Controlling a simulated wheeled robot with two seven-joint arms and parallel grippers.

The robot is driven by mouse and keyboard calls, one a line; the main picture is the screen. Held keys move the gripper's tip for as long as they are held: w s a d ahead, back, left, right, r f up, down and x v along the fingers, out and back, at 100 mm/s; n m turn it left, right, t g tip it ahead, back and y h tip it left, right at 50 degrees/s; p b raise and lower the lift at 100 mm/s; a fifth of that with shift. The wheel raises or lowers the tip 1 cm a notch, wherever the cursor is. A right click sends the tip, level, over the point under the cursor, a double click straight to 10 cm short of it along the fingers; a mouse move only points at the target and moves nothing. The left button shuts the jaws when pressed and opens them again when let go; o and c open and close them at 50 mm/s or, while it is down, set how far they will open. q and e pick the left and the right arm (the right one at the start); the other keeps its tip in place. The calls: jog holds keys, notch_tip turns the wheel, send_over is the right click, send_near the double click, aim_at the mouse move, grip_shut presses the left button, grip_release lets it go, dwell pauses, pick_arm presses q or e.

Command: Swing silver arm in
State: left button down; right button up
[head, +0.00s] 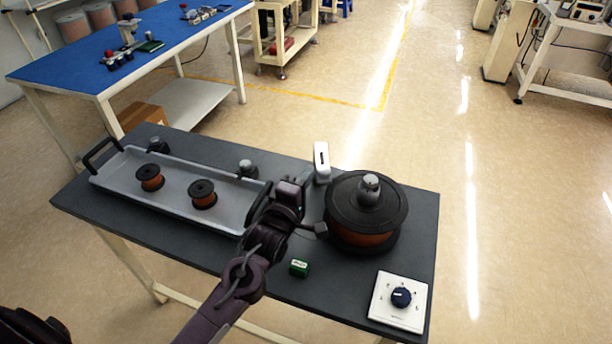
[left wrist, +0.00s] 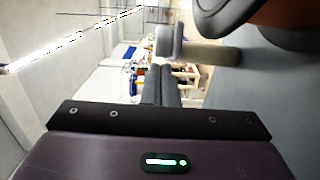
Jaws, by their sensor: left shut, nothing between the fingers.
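A large black spool (head: 378,187) wound with copper wire stands at the right of the dark table, with a grey knob (head: 370,190) on top. A pale silver upright piece (head: 321,163) stands at the table's back edge, just left of the spool; I take it for the silver arm, though its lower part is unclear. My left gripper (head: 308,186) is shut and empty, close to this piece, left of the spool. In the left wrist view its shut fingers (left wrist: 168,84) point toward a grey part (left wrist: 169,42) beside a tan cylinder (left wrist: 212,53). Contact cannot be told.
A grey tray (head: 225,213) with two small copper spools (head: 203,194) lies left of my gripper. A green block (head: 299,268) and a white dial panel (head: 388,314) sit near the front edge. A blue-topped table (head: 160,50) stands beyond; floor is open at right.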

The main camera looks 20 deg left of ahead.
aim_at(322, 176)
pick_arm(q)
jog(key=shift+w+d+r+p, duration=0.15)
jog(key=shift+d+p, duration=0.25)
jog(key=shift+d, duration=0.7)
jog(key=shift+w+d, duration=0.1)
jog(key=shift+d, duration=0.5)
jog(key=shift+a, duration=0.1)
